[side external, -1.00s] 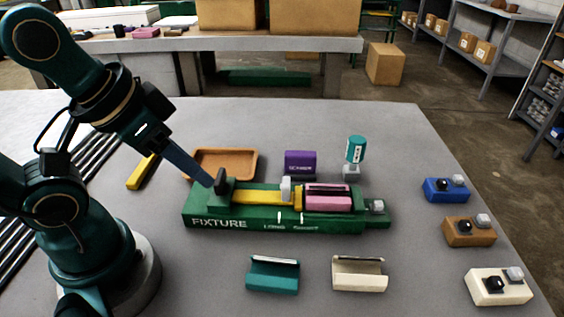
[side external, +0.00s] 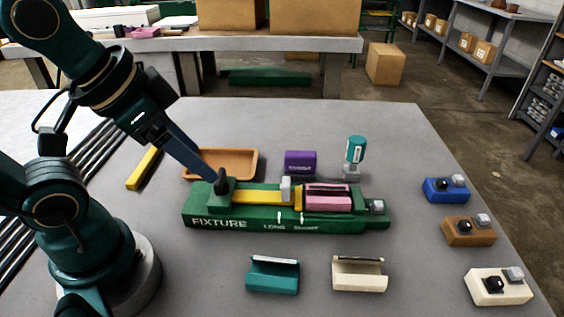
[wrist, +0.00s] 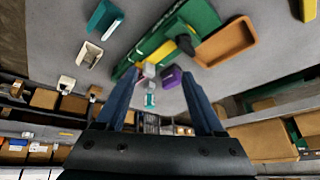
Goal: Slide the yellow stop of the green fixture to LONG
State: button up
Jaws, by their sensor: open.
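The green fixture (side external: 260,218) lies across the middle of the bench, lettered FIXTURE, LONG and SHORT. Its yellow stop (side external: 256,197) is a flat bar along the top, with its right end near the SHORT mark, against a pink block (side external: 327,203). A grey upright piece (side external: 286,187) stands beside the bar. A black knob (side external: 221,184) stands at the fixture's left end. My gripper (side external: 211,178) is open, its fingertips close to this knob in the side view; contact cannot be told. In the wrist view, the yellow stop (wrist: 160,52) shows beyond my open fingers (wrist: 158,78).
An orange tray (side external: 240,152), a purple block (side external: 300,160) and a teal-topped stamp (side external: 355,151) stand behind the fixture. Teal (side external: 272,281) and cream (side external: 360,280) holders lie in front. Blue (side external: 440,193), brown (side external: 466,234) and cream (side external: 490,291) switch boxes line the right.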

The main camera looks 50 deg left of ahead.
jog(key=w+r+m+g, duration=0.1)
jog(key=w+r+m, duration=0.1)
jog(key=w+m, duration=0.15)
jog(key=m+g, duration=0.4)
jog(key=g, duration=0.1)
send_over(286, 181)
notch_tip(286, 181, down, 8)
jog(key=shift+f, duration=3)
grip_shut()
